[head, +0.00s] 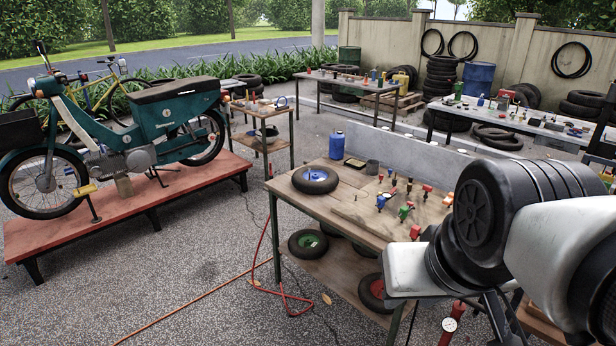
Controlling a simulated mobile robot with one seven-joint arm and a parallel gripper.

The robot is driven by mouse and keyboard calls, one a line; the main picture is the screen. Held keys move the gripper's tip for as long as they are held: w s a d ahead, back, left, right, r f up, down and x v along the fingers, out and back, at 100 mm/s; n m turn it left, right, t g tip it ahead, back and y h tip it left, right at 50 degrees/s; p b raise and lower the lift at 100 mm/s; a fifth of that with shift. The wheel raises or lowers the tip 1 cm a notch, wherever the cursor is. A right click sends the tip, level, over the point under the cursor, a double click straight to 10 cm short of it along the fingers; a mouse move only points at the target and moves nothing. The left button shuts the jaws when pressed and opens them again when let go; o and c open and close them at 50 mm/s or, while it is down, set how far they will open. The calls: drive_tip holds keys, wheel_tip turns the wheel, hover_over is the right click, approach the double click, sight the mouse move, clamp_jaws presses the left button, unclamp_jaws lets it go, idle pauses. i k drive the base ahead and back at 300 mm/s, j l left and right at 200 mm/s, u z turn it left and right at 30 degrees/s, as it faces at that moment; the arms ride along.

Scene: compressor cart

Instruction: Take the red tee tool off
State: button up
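Several small tee-shaped tools stand on a wooden board (360,212) on the near workbench. I cannot tell which red one the task means. My arm fills the lower right and covers part of the bench's right side. I cannot make out my gripper's fingertips.
A wheel (315,180) lies on the bench's left, with a blue container (336,145) behind it. More wheels rest on the lower shelf. A red hose (262,262) trails on the floor. A teal moped (130,140) stands on a red platform (150,205). Paving between is mostly clear.

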sight(427, 189)
drive_tip(key=z, duration=0.45)
drive_tip(key=i+j, duration=0.15)
drive_tip(key=i, duration=0.35)
drive_tip(key=i+j, duration=0.15)
drive_tip(key=i, duration=0.35)
drive_tip(key=i+j, duration=0.15)
drive_tip(key=i, duration=0.35)
drive_tip(key=z, duration=0.05)
